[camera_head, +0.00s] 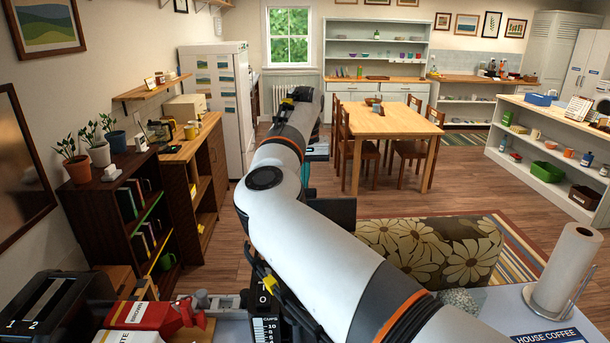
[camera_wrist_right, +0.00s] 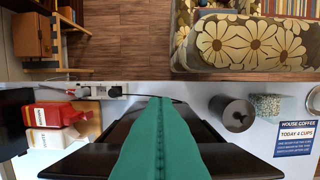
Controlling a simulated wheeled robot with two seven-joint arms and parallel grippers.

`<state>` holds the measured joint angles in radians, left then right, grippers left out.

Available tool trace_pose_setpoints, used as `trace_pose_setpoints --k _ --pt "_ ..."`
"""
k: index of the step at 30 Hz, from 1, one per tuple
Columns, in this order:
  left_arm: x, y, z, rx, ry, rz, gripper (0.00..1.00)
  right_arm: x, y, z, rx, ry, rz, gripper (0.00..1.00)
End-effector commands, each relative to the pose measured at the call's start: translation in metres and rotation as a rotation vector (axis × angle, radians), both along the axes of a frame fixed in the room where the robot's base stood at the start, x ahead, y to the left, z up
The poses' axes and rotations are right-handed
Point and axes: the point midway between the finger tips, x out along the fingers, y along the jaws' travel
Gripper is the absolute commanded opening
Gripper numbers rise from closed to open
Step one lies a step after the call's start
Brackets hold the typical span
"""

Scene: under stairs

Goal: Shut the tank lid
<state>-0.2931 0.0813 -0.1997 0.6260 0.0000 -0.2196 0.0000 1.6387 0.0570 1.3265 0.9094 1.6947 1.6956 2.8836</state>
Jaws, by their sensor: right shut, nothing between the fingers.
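The coffee maker (camera_head: 265,325), black with a white cup scale on its side, stands on the near counter, mostly hidden behind my right arm. A dark panel (camera_head: 338,212) rises past the arm in the head view and looks like the raised tank lid. In the right wrist view a broad black shape (camera_wrist_right: 95,140) lies beneath and on both sides of my fingers. My right gripper (camera_wrist_right: 155,103) is shut and empty, its green fingers over that shape; I cannot tell whether they touch it. In the head view only a teal sliver of the gripper (camera_head: 305,172) shows. My left gripper is out of view.
A floral sofa (camera_head: 430,245) is beyond. The light counter (camera_head: 500,305) has free room at right.

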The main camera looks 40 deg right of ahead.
Motion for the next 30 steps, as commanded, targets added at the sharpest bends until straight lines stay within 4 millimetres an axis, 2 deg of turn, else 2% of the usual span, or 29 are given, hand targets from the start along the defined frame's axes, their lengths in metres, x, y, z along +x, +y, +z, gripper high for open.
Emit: trace_pose_setpoints --k 1,3,13,21,26,30 --pt "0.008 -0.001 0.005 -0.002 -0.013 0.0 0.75 -0.003 0.004 0.003 0.0 0.0 -0.001 0.0" --pt "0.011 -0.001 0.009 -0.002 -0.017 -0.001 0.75 -0.008 0.007 0.004 0.001 0.002 0.0 0.0" --pt "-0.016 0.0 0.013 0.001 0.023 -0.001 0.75 -0.017 0.015 0.005 0.001 0.0 0.001 0.0" --pt "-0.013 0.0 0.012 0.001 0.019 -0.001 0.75 -0.017 0.014 0.005 0.001 0.0 0.001 0.0" --pt "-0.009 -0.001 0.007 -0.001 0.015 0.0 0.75 -0.017 0.012 0.004 -0.008 -0.012 0.0 0.0" --pt "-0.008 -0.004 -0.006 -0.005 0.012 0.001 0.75 -0.019 0.002 0.001 -0.036 -0.052 0.001 0.0"
